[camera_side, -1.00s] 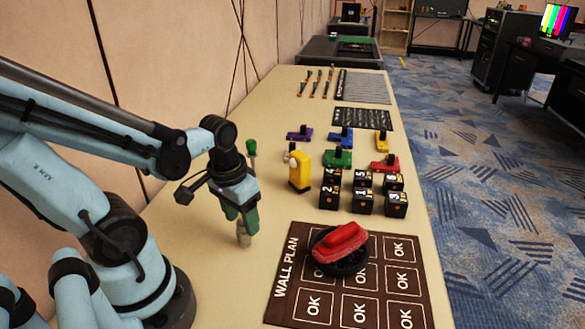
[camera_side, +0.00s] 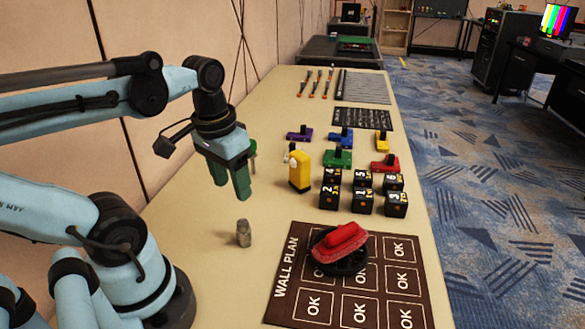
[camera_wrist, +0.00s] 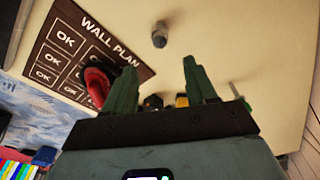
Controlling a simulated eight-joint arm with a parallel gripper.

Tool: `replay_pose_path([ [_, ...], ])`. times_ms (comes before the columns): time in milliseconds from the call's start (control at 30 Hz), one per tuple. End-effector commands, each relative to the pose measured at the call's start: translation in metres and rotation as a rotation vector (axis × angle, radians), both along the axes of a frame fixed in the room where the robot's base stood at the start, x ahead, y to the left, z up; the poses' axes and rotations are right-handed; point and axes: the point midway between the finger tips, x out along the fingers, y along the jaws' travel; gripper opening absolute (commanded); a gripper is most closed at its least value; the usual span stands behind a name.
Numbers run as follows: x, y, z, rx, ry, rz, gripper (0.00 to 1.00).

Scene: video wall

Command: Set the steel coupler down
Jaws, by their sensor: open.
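The steel coupler (camera_side: 243,233) is a small grey metal cylinder. It stands upright on the beige table, left of the wall plan mat. My gripper (camera_side: 243,194) has green fingers and hangs above the coupler, clear of it. In the wrist view the coupler (camera_wrist: 159,36) shows on the table beyond the fingertips. There my gripper (camera_wrist: 161,72) has its fingers spread with nothing between them.
The brown wall plan mat (camera_side: 284,299) carries a black dish holding a red object (camera_side: 343,240). A yellow device (camera_side: 300,171), numbered black cubes (camera_side: 364,198) and coloured blocks stand farther back. The table around the coupler is clear.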

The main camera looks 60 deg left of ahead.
Motion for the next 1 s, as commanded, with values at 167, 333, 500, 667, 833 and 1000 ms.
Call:
replay_pose_path([
  [167,0.014,-0.006,-0.001,0.018,-0.067,-0.042,0.56],
  [333,0.058,-0.032,-0.01,0.056,-0.303,-0.174,0.56],
  [500,0.084,-0.054,-0.01,0.067,-0.471,-0.256,0.56],
  [667,0.088,-0.057,-0.009,0.068,-0.5,-0.266,0.56],
  [833,0.088,-0.057,-0.009,0.068,-0.498,-0.265,0.56],
  [1000,0.087,-0.057,-0.009,0.067,-0.497,-0.264,0.56],
])
